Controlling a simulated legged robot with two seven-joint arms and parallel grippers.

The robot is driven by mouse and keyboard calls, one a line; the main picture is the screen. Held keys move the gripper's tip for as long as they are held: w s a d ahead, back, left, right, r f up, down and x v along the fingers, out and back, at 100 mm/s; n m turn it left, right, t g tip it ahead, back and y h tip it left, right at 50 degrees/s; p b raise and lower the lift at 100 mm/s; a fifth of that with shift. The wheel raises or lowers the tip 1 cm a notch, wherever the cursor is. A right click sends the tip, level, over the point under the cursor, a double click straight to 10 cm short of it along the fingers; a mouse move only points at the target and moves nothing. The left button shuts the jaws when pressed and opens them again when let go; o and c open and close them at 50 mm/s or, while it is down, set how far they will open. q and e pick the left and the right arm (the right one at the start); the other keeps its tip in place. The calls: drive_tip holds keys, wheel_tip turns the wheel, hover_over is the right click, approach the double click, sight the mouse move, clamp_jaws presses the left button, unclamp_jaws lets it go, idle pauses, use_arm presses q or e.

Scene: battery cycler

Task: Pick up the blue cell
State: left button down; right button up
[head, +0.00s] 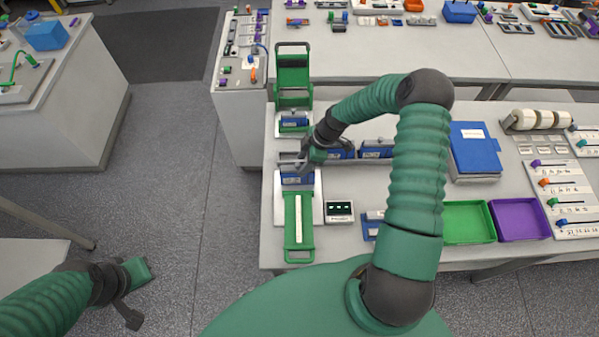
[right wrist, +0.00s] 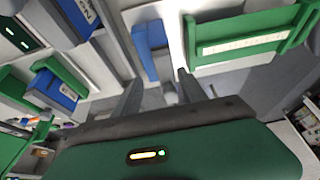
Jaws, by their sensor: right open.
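A blue cell (head: 297,178) sits in the near white holder, whose green lid (head: 299,228) with a white strip lies open toward me. My right gripper (head: 291,163) is open and empty just above this cell. In the right wrist view, a blue cell (right wrist: 151,48) shows just beyond and between the parted fingers (right wrist: 158,85), apparently untouched. Another blue cell (head: 294,120) sits in the far holder, with its green lid (head: 292,75) raised. Two more blue cells (head: 376,150) stand right of the gripper, partly behind my arm. My left gripper (head: 133,290) hangs low at left, its opening unclear.
A small dark display (head: 339,211) stands right of the near holder. Green (head: 467,222) and purple (head: 519,219) trays and a blue binder (head: 474,150) lie farther right. A side bench (head: 240,85) adjoins the table at the back left.

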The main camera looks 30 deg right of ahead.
sight(296, 172)
drive_tip(key=a+f+p, duration=0.1)
drive_tip(key=f, duration=0.1)
drive_tip(key=a+f+p, duration=0.1)
drive_tip(key=a+p, duration=0.1)
drive_tip(key=shift+f, duration=0.6)
drive_tip(key=shift+d+f, duration=0.2)
drive_tip(key=shift+d, duration=0.25)
drive_tip(key=shift+w+d+f, duration=0.15)
drive_tip(key=shift+d, duration=0.15)
drive_tip(key=c, duration=0.5)
drive_tip(key=shift+a, duration=0.1)
drive_tip(key=c, duration=0.5)
drive_tip(key=shift+a+r, duration=0.25)
drive_tip(key=shift+a, duration=0.05)
clamp_jaws()
use_arm(q)
drive_tip(key=a+r, duration=0.1)
drive_tip(key=r, duration=0.2)
drive_tip(key=shift+a, duration=0.35)
drive_tip(key=shift+d, duration=0.1)
